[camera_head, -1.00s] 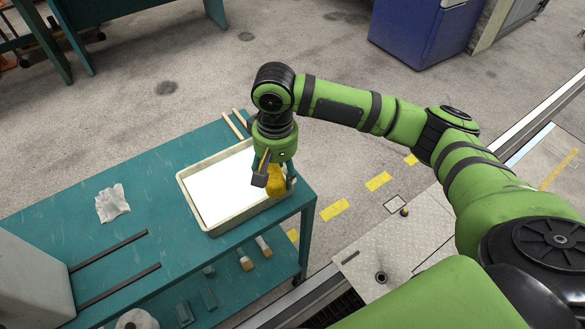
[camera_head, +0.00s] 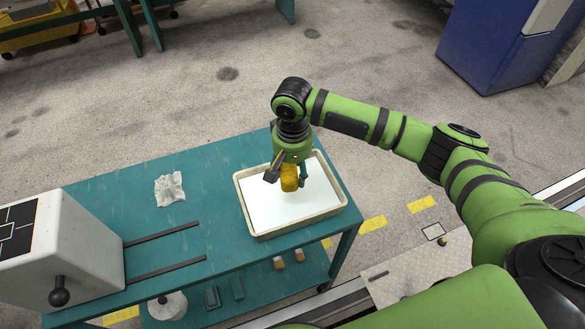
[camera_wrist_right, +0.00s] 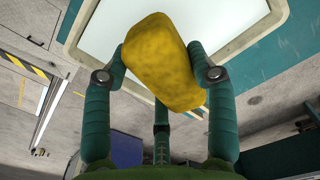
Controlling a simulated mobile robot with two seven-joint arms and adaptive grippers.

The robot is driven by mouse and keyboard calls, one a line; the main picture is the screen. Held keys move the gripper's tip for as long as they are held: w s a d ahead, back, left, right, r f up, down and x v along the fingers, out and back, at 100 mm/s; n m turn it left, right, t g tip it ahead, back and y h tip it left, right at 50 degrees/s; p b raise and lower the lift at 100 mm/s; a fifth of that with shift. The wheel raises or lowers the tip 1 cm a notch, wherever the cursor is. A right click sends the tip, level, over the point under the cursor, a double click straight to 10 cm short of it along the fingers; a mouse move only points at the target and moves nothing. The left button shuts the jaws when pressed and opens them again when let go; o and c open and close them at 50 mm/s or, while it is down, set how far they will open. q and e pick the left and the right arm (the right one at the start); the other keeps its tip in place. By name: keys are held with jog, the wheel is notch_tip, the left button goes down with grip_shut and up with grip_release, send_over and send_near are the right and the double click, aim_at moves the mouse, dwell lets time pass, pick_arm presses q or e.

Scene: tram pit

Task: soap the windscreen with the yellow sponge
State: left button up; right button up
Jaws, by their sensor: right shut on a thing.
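The yellow sponge (camera_head: 289,178) is held in my right gripper (camera_head: 288,176) above the shallow cream tray (camera_head: 243,204) with a white inside. In the right wrist view the yellow sponge (camera_wrist_right: 160,62) sits tilted between the green fingers of my right gripper (camera_wrist_right: 163,75), which are shut on it. The tray (camera_wrist_right: 262,28) lies behind the sponge there. Whether the sponge touches the white surface I cannot tell. The windscreen does not show in any view. My left gripper is not in view.
The tray stands at the right end of a green table (camera_head: 205,193). A crumpled white cloth (camera_head: 170,188), two dark rails (camera_head: 165,268) and a pale box with a black knob (camera_head: 60,250) are to its left. A blue cabinet (camera_head: 490,45) stands at the back right.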

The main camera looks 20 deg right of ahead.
aim_at(292, 176)
jog(key=shift+f+b, duration=2)
jog(key=shift+b, duration=0.05)
jog(key=shift+f, duration=2.25)
jog(key=shift+r, duration=0.15)
notch_tip(292, 176, up, 5)
jog(key=p, duration=0.6)
jog(key=shift+r, duration=0.1)
jog(key=shift+r, duration=0.1)
notch_tip(292, 176, up, 3)
jog(key=p, duration=0.3)
jog(key=shift+f, duration=0.2)
jog(key=shift+r+p, duration=0.4)
jog(key=shift+r, duration=0.7)
